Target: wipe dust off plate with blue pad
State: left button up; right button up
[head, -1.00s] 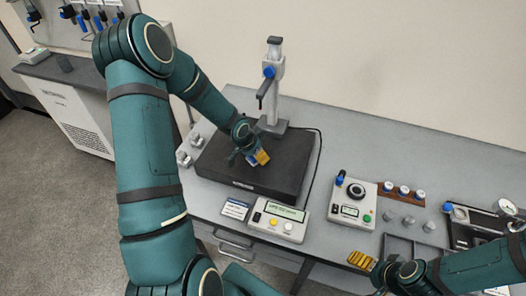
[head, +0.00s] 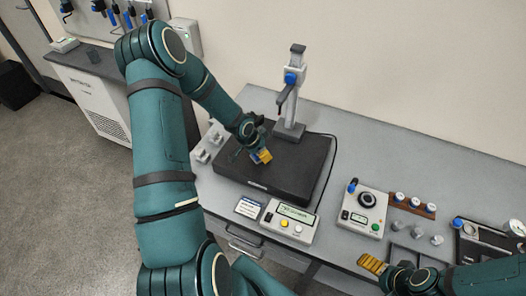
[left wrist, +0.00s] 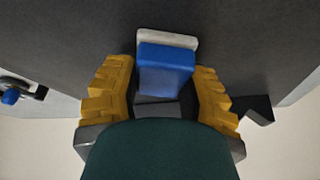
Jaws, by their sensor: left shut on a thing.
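The dark granite plate (head: 290,180) lies on the grey bench in the head view and fills much of the left wrist view (left wrist: 230,40). I cannot tell whether the pad touches the plate. No dust can be made out. My right gripper (head: 371,264) is at the bench's front edge; its opening cannot be made out.
A grey gauge stand (head: 290,100) rises at the plate's back edge. Small metal parts (head: 203,150) stand left of it. A display box (head: 289,222) and a card (head: 248,207) lie in front. A dial box (head: 360,208) stands on the right. The bench behind it is clear.

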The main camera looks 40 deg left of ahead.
aim_at(283, 161)
pick_arm(q)
jog(key=shift+w+d+f+b, duration=0.15)
jog(key=shift+d+b, duration=0.45)
jog(key=shift+d, duration=0.05)
jog(key=shift+w+d+r+b, duration=0.2)
jog(key=shift+d+b, duration=0.2)
jog(key=shift+d, duration=0.2)
jog(key=shift+w+d+r+b, duration=0.1)
jog(key=shift+w+d+b, duration=0.05)
jog(key=shift+d+b, duration=0.35)
jog(key=shift+w+d+f+b, duration=0.15)
jog(key=shift+w+d+b, duration=0.05)
jog(key=shift+d+b, duration=0.45)
jog(key=shift+w+d+f+b, duration=0.1)
jog(key=shift+w+d+b, duration=0.05)
jog(key=shift+d+b, duration=0.85)
jog(key=shift+d, duration=0.15)
jog(key=shift+r, duration=0.15)
jog(key=shift+r+p, duration=2.25)
jog(key=shift+r, duration=0.7)
jog(key=shift+w, duration=0.1)
